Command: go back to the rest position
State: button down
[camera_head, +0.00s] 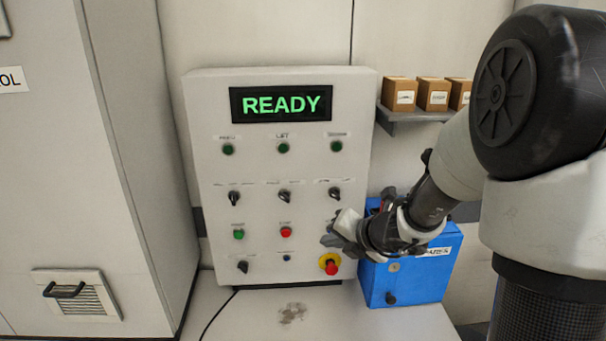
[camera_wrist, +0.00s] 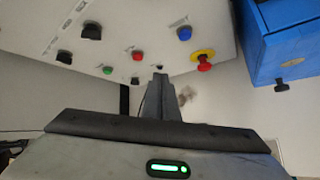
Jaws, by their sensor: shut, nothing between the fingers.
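My gripper (camera_head: 332,232) is in front of the right part of a light grey control panel (camera_head: 260,178), with my arm reaching in from the right. Its fingers are shut and empty. In the wrist view the shut fingertips (camera_wrist: 159,80) point toward the panel's lower edge, near the red and green buttons. I cannot tell whether they touch the panel. The panel's display (camera_head: 281,103) reads READY in green. The panel carries green lamps, black rotary switches, a green button (camera_head: 239,235), a red button (camera_head: 286,232) and a red emergency knob on a yellow ring (camera_head: 330,265).
A blue box (camera_head: 405,280) with a black knob stands right of the panel, partly behind my gripper. Small cardboard boxes (camera_head: 433,95) sit on a wall shelf (camera_head: 412,117). A grey cabinet (camera_head: 110,150) stands at left. The worktop (camera_head: 330,318) below the panel is bare apart from a stain and a cable.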

jog(key=s+a+r+n+g+p, duration=0.2)
jog(key=s+a+r+n, duration=0.2)
jog(key=s+r+n, duration=0.6)
jog(key=s+a+r+n+g+p, duration=0.1)
jog(key=s+a+r+n+p, duration=0.35)
jog(key=n, duration=1.05)
jog(key=s+d+r+n+h+p, duration=0.1)
jog(key=s+d+r+n+h, duration=0.4)
jog(key=s+d+n, duration=0.6)
notch_tip(320, 180, up, 2)
jog(key=s+n, duration=0.2)
jog(key=n, duration=0.3)
